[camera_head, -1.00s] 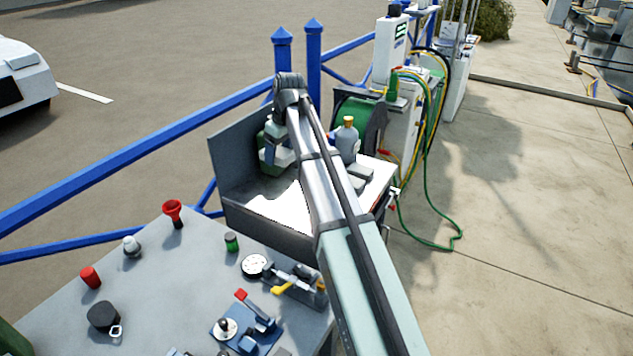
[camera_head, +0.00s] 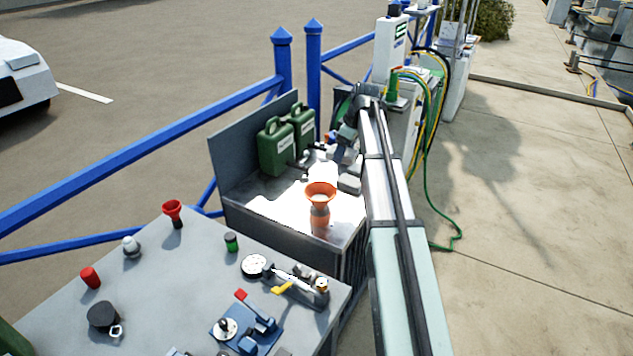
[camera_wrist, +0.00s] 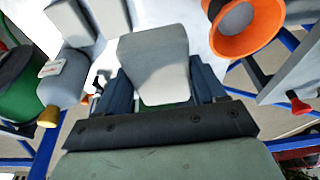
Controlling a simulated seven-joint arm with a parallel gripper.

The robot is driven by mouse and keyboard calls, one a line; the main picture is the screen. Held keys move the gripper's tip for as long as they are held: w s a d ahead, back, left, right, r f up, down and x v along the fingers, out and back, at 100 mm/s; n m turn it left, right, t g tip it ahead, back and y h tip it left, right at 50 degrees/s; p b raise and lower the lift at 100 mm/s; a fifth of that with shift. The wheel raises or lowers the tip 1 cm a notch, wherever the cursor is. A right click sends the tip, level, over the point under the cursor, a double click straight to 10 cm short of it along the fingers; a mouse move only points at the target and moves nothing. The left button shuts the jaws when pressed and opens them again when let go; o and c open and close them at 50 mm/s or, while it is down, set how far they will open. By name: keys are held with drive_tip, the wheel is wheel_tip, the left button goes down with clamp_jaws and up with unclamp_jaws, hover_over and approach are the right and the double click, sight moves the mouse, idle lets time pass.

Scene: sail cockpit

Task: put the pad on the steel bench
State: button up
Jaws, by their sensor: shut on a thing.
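The pad (camera_wrist: 152,55) is a grey block with rounded edges, in the middle of the wrist view. My gripper (camera_wrist: 164,88) is shut on it, with a dark finger on each side. In the head view my gripper (camera_head: 345,155) is over the right part of the steel bench (camera_head: 258,204), which has a tall back panel and a brightly lit top. The held pad is hard to pick out there. I cannot tell whether it touches the bench top.
An orange funnel (camera_head: 320,195) stands on the bench, with green canisters (camera_head: 275,147) by its back panel. A grey bottle (camera_wrist: 63,77) and other grey blocks (camera_wrist: 108,15) are near my gripper. A grey table (camera_head: 175,285) with several small items is in front.

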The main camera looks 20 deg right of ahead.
sight(338, 199)
wheel_tip(338, 199, down, 17)
drive_tip(key=shift+f, duration=0.1)
idle(0.7)
drive_tip(key=o, duration=0.6)
drive_tip(key=shift+f, duration=0.1)
drive_tip(key=shift+c, duration=0.2)
drive_tip(key=shift+o, duration=0.9)
drive_tip(key=v, duration=1.2)
drive_tip(key=shift+a, duration=0.1)
